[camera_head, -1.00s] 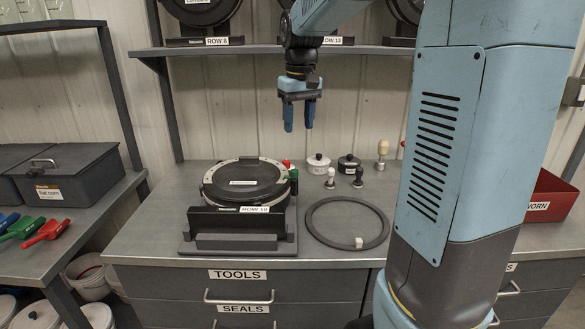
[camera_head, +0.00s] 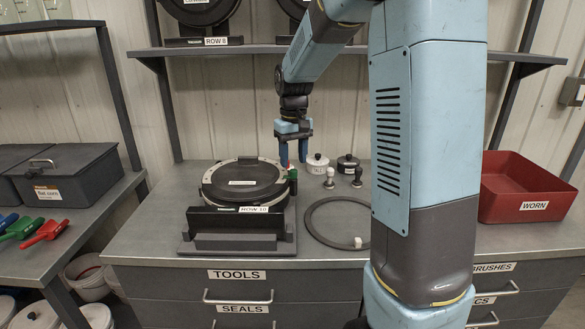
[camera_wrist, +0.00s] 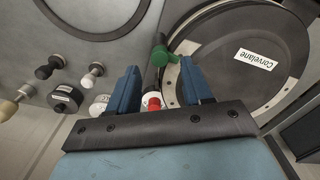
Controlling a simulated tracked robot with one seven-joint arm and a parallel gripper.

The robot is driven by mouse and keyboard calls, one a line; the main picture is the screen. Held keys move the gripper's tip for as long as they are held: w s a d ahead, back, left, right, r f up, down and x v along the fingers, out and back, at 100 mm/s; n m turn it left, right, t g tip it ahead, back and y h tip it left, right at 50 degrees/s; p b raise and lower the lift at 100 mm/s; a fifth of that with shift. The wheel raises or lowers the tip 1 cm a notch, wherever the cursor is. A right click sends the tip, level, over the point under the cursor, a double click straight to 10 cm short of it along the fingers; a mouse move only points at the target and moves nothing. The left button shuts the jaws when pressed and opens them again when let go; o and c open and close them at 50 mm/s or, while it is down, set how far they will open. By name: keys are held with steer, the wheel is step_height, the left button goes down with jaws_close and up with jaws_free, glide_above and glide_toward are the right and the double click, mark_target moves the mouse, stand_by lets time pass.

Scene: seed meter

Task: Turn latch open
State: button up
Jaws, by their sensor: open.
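The seed meter (camera_head: 244,184) is a round dark disc housing with a pale rim on a black stand labelled ROW 10. Its latch (camera_wrist: 160,57) is a dark bar with a green knob at one end, at the disc's edge; a red piece (camera_wrist: 153,102) sits close by. In the head view the latch (camera_head: 292,173) is at the disc's right side, partly hidden by my fingers. My gripper (camera_head: 293,163) is open, pointing down just above the latch. In the wrist view, its two blue fingers (camera_wrist: 160,68) stand on either side of the latch, with gaps visible.
A dark ring (camera_head: 338,222) lies right of the meter. White and black lidded pots (camera_head: 317,164) and small knobs (camera_head: 357,177) stand behind it. A red WORN bin (camera_head: 527,190) is at right. A shelf (camera_head: 250,50) runs above the bench.

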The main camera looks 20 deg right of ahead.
mark_target(293, 170)
steer(key=shift+f, duration=1.85)
jaws_close()
